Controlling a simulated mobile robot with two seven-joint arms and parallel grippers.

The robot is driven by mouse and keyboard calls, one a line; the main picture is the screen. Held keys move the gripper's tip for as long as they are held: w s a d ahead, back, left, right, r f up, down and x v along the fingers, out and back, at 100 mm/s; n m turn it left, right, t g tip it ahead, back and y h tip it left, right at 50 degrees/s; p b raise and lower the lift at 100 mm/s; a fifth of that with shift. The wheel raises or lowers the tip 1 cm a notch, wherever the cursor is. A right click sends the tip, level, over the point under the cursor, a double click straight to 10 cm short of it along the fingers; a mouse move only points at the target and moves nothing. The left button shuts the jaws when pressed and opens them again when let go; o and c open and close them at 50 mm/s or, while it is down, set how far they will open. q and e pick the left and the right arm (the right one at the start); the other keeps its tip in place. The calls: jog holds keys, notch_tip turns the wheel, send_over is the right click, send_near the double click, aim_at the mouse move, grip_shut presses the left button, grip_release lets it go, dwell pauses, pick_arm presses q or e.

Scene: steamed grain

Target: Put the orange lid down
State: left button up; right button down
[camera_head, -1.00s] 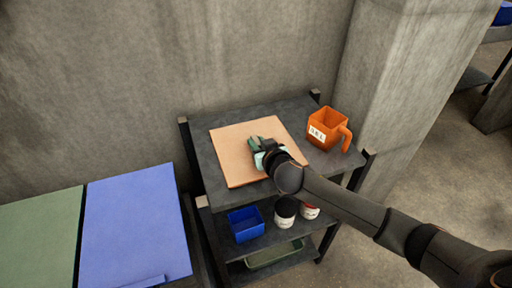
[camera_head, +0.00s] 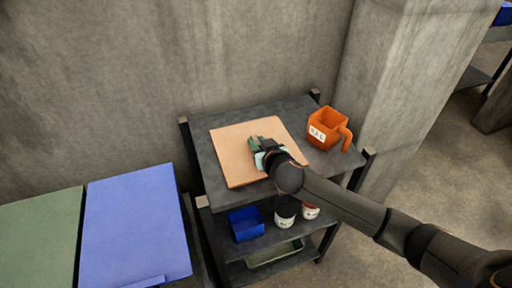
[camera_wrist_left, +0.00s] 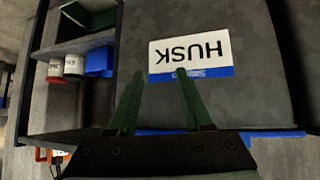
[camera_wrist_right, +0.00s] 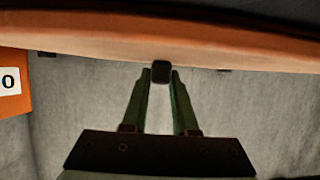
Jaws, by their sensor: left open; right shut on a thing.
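The orange lid (camera_head: 235,165) is a flat, square, light-orange panel over the top of the dark shelf unit in the head view. My right gripper (camera_head: 264,148) is at its middle. In the right wrist view my right gripper (camera_wrist_right: 160,78) is shut on the lid's small dark knob (camera_wrist_right: 160,70), with the lid (camera_wrist_right: 110,35) as a wide orange slab across the top. I cannot tell whether the lid touches the shelf top. My left gripper (camera_wrist_left: 155,98) is open and empty in the left wrist view, by a dark surface labelled HUSK (camera_wrist_left: 190,52).
An orange jug (camera_head: 328,128) stands right of the lid on the shelf top (camera_head: 285,110). A blue bin (camera_head: 246,225) and two small cans (camera_head: 285,214) are on the shelf below, with a green tray (camera_head: 274,255) at the bottom. Blue (camera_head: 135,225) and green (camera_head: 38,235) panels lie left.

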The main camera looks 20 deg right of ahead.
aim_at(258, 143)
dwell(0.4)
jog(key=shift+r, duration=0.55)
notch_tip(258, 143, up, 2)
jog(key=shift+r, duration=0.25)
jog(key=s+a+r+p, duration=0.1)
jog(key=s+a+r, duration=0.3)
jog(key=s+r, duration=0.75)
jog(key=d+r+p, duration=0.1)
jog(key=d+r, duration=0.4)
jog(key=r, duration=0.3)
jog(key=shift+s+r+p, duration=0.3)
jog(key=shift+s, duration=0.05)
jog(key=shift+d, duration=0.15)
